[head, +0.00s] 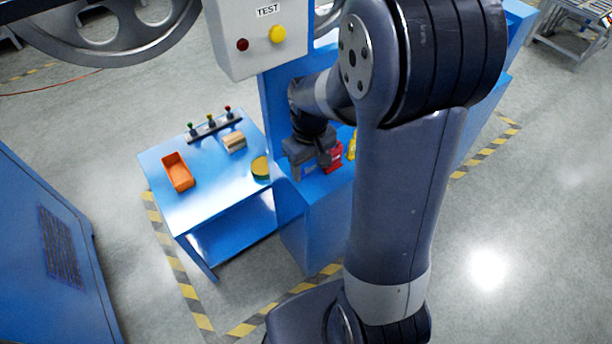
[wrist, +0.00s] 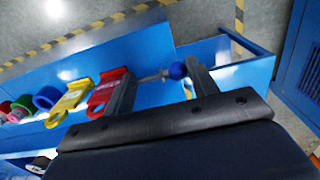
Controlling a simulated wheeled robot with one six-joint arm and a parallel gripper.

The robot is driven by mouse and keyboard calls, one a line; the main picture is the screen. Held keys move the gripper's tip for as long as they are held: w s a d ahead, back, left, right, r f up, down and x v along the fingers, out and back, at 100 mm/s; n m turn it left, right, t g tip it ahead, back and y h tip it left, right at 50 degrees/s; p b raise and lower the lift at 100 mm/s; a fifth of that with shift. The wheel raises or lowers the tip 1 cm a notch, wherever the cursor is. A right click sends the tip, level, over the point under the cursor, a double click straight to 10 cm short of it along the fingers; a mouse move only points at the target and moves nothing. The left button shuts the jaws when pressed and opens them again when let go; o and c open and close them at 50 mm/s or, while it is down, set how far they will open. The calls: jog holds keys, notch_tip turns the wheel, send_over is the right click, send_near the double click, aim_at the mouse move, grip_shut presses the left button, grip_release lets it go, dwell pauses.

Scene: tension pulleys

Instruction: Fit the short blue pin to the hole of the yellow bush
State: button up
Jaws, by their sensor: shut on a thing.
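My gripper (wrist: 160,70) is shut on the short blue pin, which has a round blue knob (wrist: 178,71) and a thin metal shaft (wrist: 150,77). The shaft lies across between the fingertips and points left in the wrist view, towards the red bush (wrist: 104,92). The yellow bush (wrist: 68,101) stands just beyond the red one, apart from the pin; its hole is hard to make out. In the head view my gripper (head: 322,160) is over the blue bench, beside the red bush (head: 334,157). The yellow bush (head: 351,146) is partly hidden by my arm there.
Blue, green and pink bushes (wrist: 47,97) continue the row. The blue side table (head: 215,190) carries an orange tray (head: 178,172), a wooden block (head: 234,142), a round tin (head: 260,168) and a rack (head: 215,127) with green, yellow and red-knobbed pins. A control box (head: 256,40) hangs above.

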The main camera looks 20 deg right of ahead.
aim_at(306, 187)
jog(key=shift+w+a+f, duration=0.1)
jog(key=shift+w+f, duration=0.15)
jog(key=shift+f, duration=0.3)
jog(key=shift+w+a+f, duration=0.1)
jog(key=shift+w+f, duration=0.1)
jog(key=shift+f, duration=0.3)
notch_tip(306, 187, down, 4)
jog(key=shift+d+r+b, duration=0.1)
jog(key=shift+r+b, duration=0.1)
jog(key=shift+b, duration=0.25)
jog(key=shift+w, duration=0.1)
jog(key=shift+w+f, duration=0.1)
jog(key=shift+f, duration=0.35)
jog(key=shift+f, duration=0.3)
jog(key=o, duration=1)
jog(key=shift+c, duration=0.2)
jog(key=shift+r, duration=0.1)
